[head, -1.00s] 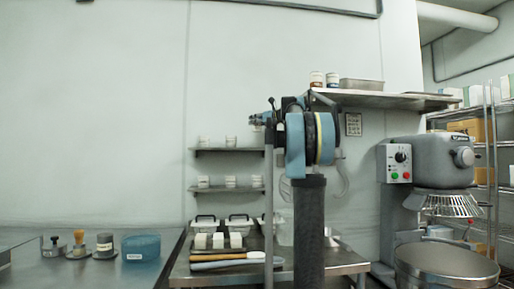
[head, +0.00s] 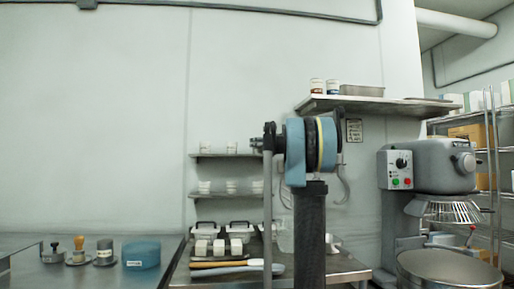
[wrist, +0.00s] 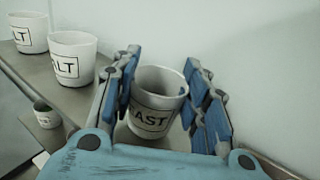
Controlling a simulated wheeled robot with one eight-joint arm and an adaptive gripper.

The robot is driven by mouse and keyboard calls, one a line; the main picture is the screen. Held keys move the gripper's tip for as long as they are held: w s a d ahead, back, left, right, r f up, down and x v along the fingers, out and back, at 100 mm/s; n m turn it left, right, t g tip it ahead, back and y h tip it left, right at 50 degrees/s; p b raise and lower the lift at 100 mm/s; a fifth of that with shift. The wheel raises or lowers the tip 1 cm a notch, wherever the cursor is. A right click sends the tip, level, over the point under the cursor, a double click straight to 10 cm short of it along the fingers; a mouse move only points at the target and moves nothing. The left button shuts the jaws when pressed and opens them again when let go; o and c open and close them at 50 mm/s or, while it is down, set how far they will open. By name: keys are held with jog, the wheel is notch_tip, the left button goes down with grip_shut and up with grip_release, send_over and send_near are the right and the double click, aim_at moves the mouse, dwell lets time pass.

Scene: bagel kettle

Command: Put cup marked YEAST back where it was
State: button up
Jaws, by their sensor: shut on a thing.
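The cup looks slightly tilted in this view. In the head view my arm hides the gripper and held cup.
In the head view, the upper shelf (head: 222,155) holds two visible cups; the lower shelf (head: 222,195) holds several. A small cup (wrist: 46,117) shows below in the wrist view. The wall is close on the right.

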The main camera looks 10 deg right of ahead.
jog(key=o, duration=1)
jog(key=v, duration=1.2)
jog(key=shift+r, duration=0.1)
